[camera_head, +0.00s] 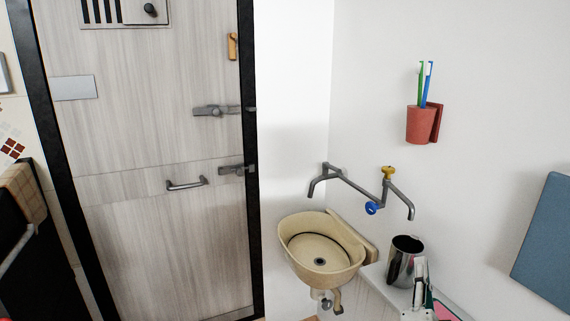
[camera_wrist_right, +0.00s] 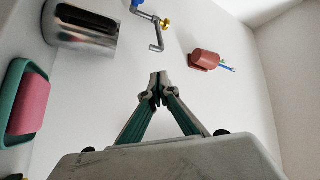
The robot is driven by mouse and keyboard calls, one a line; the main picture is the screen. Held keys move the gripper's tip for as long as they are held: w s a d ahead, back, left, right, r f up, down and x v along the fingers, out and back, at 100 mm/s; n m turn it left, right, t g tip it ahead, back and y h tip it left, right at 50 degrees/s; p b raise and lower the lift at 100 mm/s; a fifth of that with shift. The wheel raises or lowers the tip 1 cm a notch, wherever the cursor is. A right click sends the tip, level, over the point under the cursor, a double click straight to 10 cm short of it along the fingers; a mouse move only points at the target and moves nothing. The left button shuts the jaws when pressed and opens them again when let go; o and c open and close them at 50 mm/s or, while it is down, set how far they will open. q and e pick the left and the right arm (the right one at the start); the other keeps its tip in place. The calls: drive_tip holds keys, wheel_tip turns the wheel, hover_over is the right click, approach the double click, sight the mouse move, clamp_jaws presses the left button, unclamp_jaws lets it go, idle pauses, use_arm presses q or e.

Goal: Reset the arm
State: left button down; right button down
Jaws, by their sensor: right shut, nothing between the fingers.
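My right gripper (camera_head: 421,268) shows small at the lower right of the head view, close to the metal cup and the narrow white ledge. In the right wrist view its two teal-and-grey fingers (camera_wrist_right: 158,82) meet at the tips, with nothing between them. Most of my right arm is outside the head view. My left gripper does not show in either view.
A metal cup (camera_head: 405,261) stands on the white ledge (camera_head: 376,277), beside a beige basin (camera_head: 318,252). A pink-and-teal object (camera_head: 443,311) lies nearby. Wall taps (camera_head: 372,196), a red toothbrush holder (camera_head: 420,124) and a blue panel (camera_head: 545,245) are around. A door (camera_head: 150,130) stands left.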

drive_tip(key=s+a+f+n+g+y, duration=0.1)
drive_tip(key=s+a+f+n+y, duration=0.3)
drive_tip(key=f, duration=0.3)
drive_tip(key=s+a+f+n+g+y, duration=0.2)
drive_tip(key=a+f+n+y, duration=0.1)
drive_tip(key=f+n, duration=0.4)
drive_tip(key=s+a+f+n+g+y, duration=0.1)
drive_tip(key=s+a+f+n+y, duration=0.25)
drive_tip(key=f, duration=0.45)
drive_tip(key=s+d+f+n+g, duration=0.1)
drive_tip(key=s+f+n+g, duration=0.1)
drive_tip(key=s+f, duration=0.3)
drive_tip(key=s+d+f+n+g+h, duration=0.1)
drive_tip(key=s+f+n+g, duration=0.2)
drive_tip(key=s+f, duration=0.3)
wheel_tip(320, 180, down, 6)
drive_tip(key=shift+s+r+g, duration=0.15)
drive_tip(key=shift+g, duration=0.25)
drive_tip(key=shift+d, duration=0.1)
